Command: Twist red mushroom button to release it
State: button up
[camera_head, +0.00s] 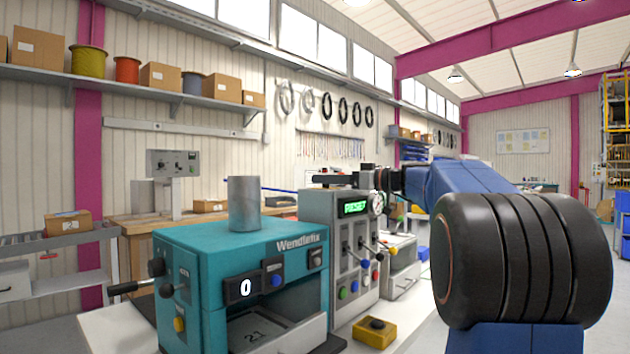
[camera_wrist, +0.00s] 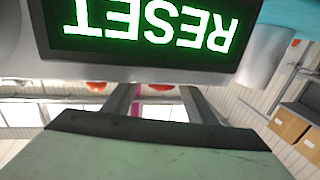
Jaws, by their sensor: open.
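The grey control panel (camera_head: 335,235) stands right of the teal machine, with a lit green RESET display (camera_head: 355,207). A small red button (camera_head: 375,275) sits low on its front; its exact shape is too small to tell. My gripper (camera_head: 350,180) is at the panel's top, above the display. In the wrist view the display (camera_wrist: 155,22) appears upside down and very close, and my gripper's fingers (camera_wrist: 160,103) are apart with nothing held between them.
The teal Wendlefix machine (camera_head: 240,250) carries a grey cylinder (camera_head: 243,204) and side knobs. Levers (camera_head: 362,245), a round gauge (camera_head: 377,204) and several coloured buttons crowd the panel front. Blurred red round shapes (camera_wrist: 160,87) show behind my fingers in the wrist view.

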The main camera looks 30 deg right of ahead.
jog(key=shift+x, duration=2.25)
jog(key=c, duration=1.1)
